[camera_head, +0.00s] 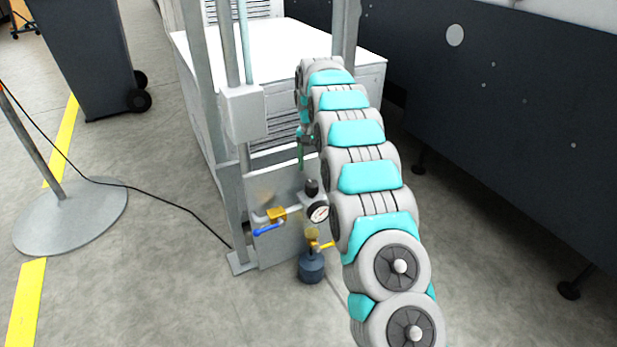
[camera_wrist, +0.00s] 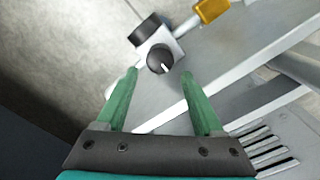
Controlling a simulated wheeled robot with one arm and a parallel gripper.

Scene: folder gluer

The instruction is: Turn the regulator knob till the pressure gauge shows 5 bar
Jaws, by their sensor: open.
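The regulator knob (camera_head: 311,187) is a small black cap on top of the pale regulator block. In the wrist view the knob (camera_wrist: 158,60) has a white mark and lies just beyond the fingertips, roughly centred between them. The pressure gauge (camera_head: 318,212) has a white face on the front of the block; its reading is too small to tell. In the wrist view only the dark rim of the gauge (camera_wrist: 145,29) shows. My gripper (camera_wrist: 159,73) has green fingers, open and empty. In the head view my gripper (camera_head: 301,164) is above the knob, partly hidden by my arm.
A brass valve (camera_head: 277,214) with a blue lever (camera_head: 268,230) sits left of the regulator. A dark bowl (camera_head: 311,266) hangs below it. A black cable (camera_head: 170,203) crosses the floor left.

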